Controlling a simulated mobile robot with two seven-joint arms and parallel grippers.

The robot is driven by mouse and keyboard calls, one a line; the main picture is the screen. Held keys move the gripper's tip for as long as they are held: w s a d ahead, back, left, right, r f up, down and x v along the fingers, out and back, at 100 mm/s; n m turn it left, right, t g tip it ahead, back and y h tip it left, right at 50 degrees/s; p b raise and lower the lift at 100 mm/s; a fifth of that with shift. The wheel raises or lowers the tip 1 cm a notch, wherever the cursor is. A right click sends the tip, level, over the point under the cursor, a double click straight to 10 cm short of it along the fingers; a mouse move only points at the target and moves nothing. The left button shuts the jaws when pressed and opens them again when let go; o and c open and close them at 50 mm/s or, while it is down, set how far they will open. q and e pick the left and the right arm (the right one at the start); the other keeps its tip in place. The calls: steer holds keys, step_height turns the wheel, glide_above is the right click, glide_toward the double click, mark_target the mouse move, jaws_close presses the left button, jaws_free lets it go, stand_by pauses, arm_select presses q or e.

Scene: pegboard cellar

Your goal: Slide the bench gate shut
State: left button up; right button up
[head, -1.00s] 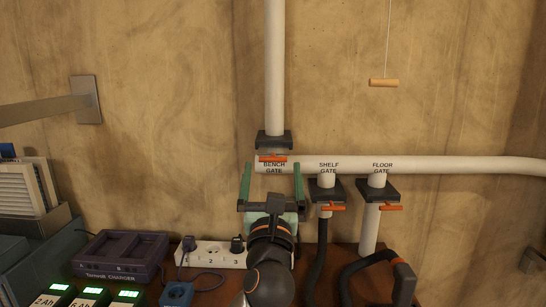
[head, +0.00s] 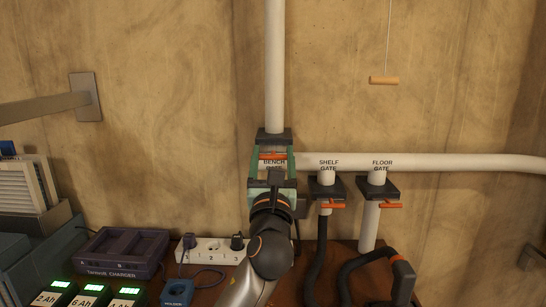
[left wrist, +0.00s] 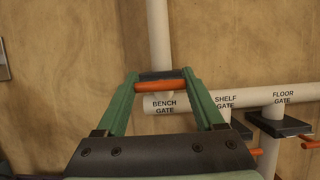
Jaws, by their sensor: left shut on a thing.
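The bench gate (head: 274,138) is a dark block at the foot of the upright white pipe, with an orange handle (head: 272,156) on its front just above the "BENCH GATE" label. My left gripper (head: 272,153) has its green fingers on either side of this handle and is shut on it. In the left wrist view the orange handle (left wrist: 160,86) spans the gap between the two fingertips, with the dark gate block (left wrist: 162,75) behind it. The gripper and wrist cover part of the label and the pipe below. My right gripper is not in view.
The shelf gate (head: 327,188) and floor gate (head: 378,188), each with an orange handle, hang close to the right. A wooden pull (head: 384,81) hangs on a cord. A purple charger (head: 122,252) and a white power strip (head: 212,251) sit on the bench below.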

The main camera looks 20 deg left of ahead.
arm_select(q)
jaws_close()
steer(key=shift+w, duration=0.1)
stand_by(0.4)
steer(key=w, duration=0.1)
steer(key=w+a+p, duration=0.1)
steer(key=w, duration=0.3)
steer(key=shift+w+a+r+p, duration=0.1)
steer(key=shift+a+r+p, duration=0.05)
steer(key=shift+a+p, duration=0.25)
